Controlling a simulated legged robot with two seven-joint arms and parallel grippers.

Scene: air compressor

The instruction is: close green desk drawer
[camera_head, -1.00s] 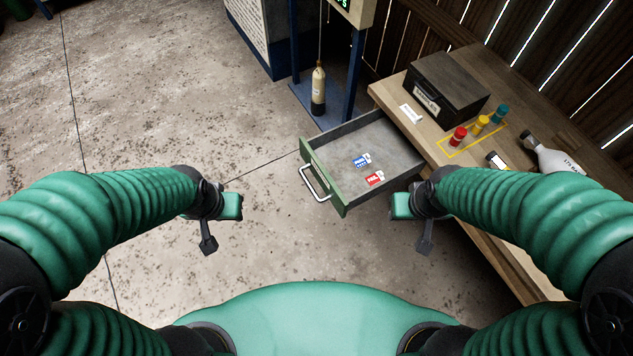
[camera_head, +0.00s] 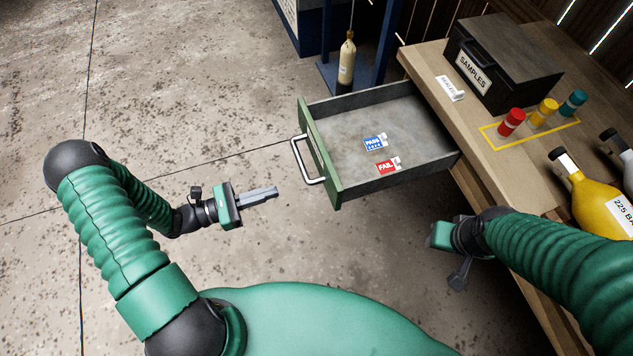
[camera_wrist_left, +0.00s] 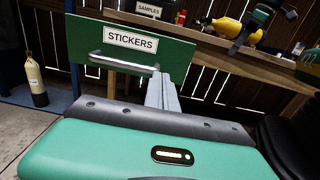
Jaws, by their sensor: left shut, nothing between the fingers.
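The desk drawer with its green front (camera_head: 319,155) is pulled out from the wooden desk, and its grey tray holds a blue PASS sticker (camera_head: 374,143) and a red FAIL sticker (camera_head: 387,167). A metal handle (camera_head: 306,160) is on the front. In the left wrist view, the green front (camera_wrist_left: 133,48) reads STICKERS. My left gripper (camera_head: 275,191) is shut and empty, left of the handle and apart from it in the head view. In the wrist view its fingers (camera_wrist_left: 161,90) point toward the front. My right gripper (camera_head: 432,237) is below the drawer's right part; its fingers are not clear.
On the wooden desk (camera_head: 440,85) stand a black SAMPLES box (camera_head: 490,70) and red, yellow and teal containers (camera_head: 541,112). A yellow bottle (camera_head: 600,200) is at the right. A pale bottle (camera_head: 346,62) stands behind the drawer. The floor left of the drawer is clear.

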